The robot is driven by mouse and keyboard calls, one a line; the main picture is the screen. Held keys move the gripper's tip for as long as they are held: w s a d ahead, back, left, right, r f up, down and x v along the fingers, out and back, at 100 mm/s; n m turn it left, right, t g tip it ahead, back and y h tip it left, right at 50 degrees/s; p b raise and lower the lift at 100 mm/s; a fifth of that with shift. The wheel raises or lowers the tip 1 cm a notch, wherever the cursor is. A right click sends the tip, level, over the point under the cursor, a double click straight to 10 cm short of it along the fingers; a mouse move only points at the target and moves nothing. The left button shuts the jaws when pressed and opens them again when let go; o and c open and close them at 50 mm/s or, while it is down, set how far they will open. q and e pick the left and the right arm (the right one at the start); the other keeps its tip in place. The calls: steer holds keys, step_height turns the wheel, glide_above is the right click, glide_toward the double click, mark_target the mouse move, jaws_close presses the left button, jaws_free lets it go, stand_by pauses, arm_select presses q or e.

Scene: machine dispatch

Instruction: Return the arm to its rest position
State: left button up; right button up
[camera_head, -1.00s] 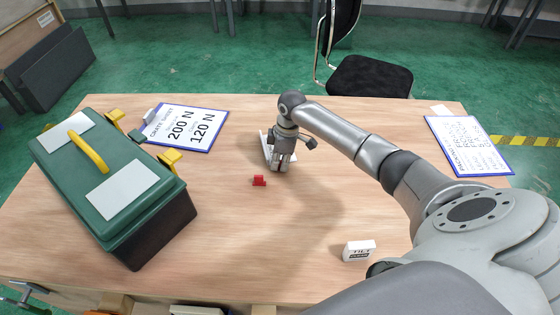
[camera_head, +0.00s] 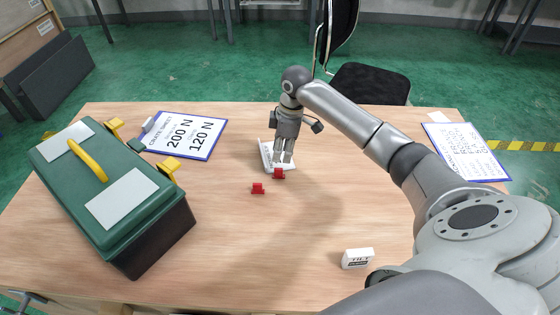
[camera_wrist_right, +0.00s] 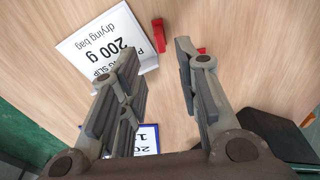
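My right gripper (camera_head: 284,158) points down above the middle of the table, with its fingertips just above a small red piece (camera_head: 278,173). A second red piece (camera_head: 258,188) lies to its left and nearer me. In the right wrist view the fingers (camera_wrist_right: 155,52) are spread apart with nothing between them. One red piece (camera_wrist_right: 158,36) shows beyond the gap, and another (camera_wrist_right: 201,51) is partly hidden by a finger. My right arm reaches out over the table from the right. My left gripper is out of view.
A white packing slip (camera_head: 268,156) stands behind the gripper. A green toolbox (camera_head: 82,200) fills the table's left side, with a crate-sheet clipboard (camera_head: 187,136) beside it. Another clipboard (camera_head: 465,152) lies at right. A white labelled block (camera_head: 358,258) sits near the front. A chair (camera_head: 370,83) stands behind.

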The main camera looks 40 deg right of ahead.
steer(key=shift+s+d+r, duration=0.1)
steer(key=shift+r, duration=0.7)
steer(key=shift+s+d+r, duration=0.1)
steer(key=shift+r, duration=0.7)
steer(key=shift+r, duration=0.1)
